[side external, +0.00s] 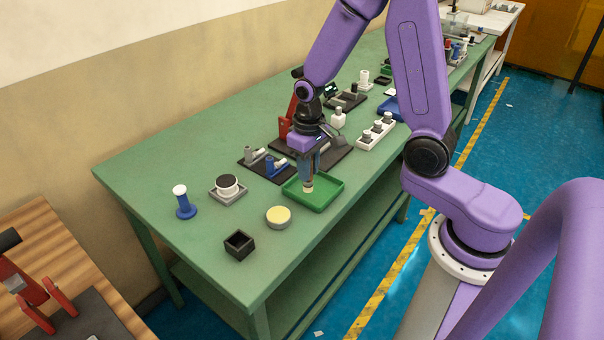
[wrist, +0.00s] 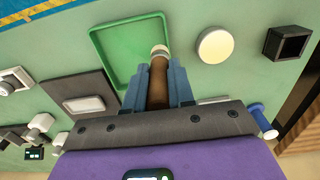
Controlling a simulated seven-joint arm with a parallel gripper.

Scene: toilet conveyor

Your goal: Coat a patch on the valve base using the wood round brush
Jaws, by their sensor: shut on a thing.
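My gripper (side external: 311,172) points down over the green tray (side external: 328,203) and is shut on the wood round brush. In the wrist view the brush's brown handle (wrist: 158,82) lies between the two blue-grey fingers, with its pale tip (wrist: 160,50) beyond them. In the side view the pale tip (side external: 309,186) is over the tray floor; I cannot tell if it touches. The tray (wrist: 118,44) looks empty in the wrist view.
Near the tray are a yellow-topped disc (side external: 278,215), an open black box (side external: 240,245), a white-and-black round part on a grey base (side external: 228,186) and a blue stand (side external: 185,203). Pipe fittings (side external: 265,161) stand behind the tray. The table's near left is mostly clear.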

